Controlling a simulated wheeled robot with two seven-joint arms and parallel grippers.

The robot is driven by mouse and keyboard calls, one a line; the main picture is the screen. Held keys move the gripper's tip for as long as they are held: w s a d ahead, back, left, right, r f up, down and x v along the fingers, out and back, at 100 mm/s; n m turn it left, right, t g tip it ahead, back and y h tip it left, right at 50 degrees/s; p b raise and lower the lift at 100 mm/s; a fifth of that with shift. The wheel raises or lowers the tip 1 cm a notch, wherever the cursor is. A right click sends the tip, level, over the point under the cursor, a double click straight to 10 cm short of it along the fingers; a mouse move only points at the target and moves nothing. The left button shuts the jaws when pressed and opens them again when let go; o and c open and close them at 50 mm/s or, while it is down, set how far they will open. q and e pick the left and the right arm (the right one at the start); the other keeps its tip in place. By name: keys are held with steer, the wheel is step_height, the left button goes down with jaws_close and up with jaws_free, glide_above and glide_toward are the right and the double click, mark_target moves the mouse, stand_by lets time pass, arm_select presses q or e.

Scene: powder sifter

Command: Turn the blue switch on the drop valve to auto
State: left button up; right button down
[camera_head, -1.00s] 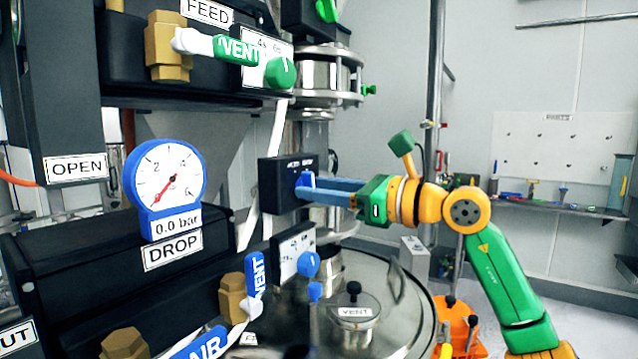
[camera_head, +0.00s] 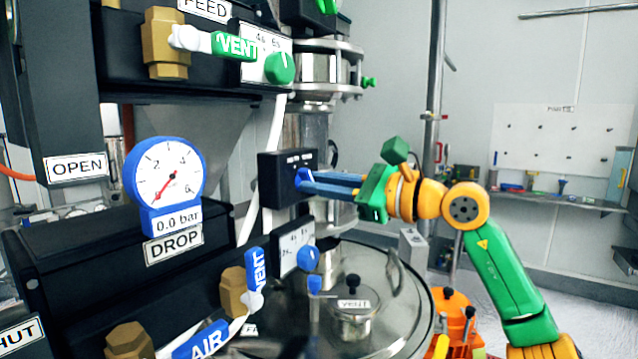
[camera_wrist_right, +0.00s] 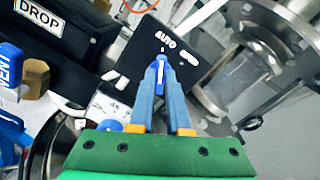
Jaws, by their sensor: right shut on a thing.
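The drop valve's black switch box (camera_head: 272,181) is left of my right gripper in the head view, with white lettering along its top. In the right wrist view the box (camera_wrist_right: 140,62) reads AUTO, with a second, unclear word to its right. The blue switch (camera_wrist_right: 160,72) sits on its face. My right gripper (camera_head: 302,179) is shut on this switch, its two blue fingers on either side of it. In the wrist view the switch points up the picture towards AUTO; its exact setting is hard to tell. My left gripper is not in view.
Below the box are a white dial plate with a blue knob (camera_head: 308,258), a blue VENT lever (camera_head: 255,270) and a round metal lid (camera_head: 388,318). The DROP gauge (camera_head: 165,180) is to the left. Open space lies right of my arm.

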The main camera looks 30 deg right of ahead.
steer(key=c, duration=0.9)
jaws_free()
steer(key=shift+s, duration=0.1)
steer(key=shift+s+d, duration=0.1)
steer(key=b+v, duration=0.3)
steer(key=v, duration=0.4)
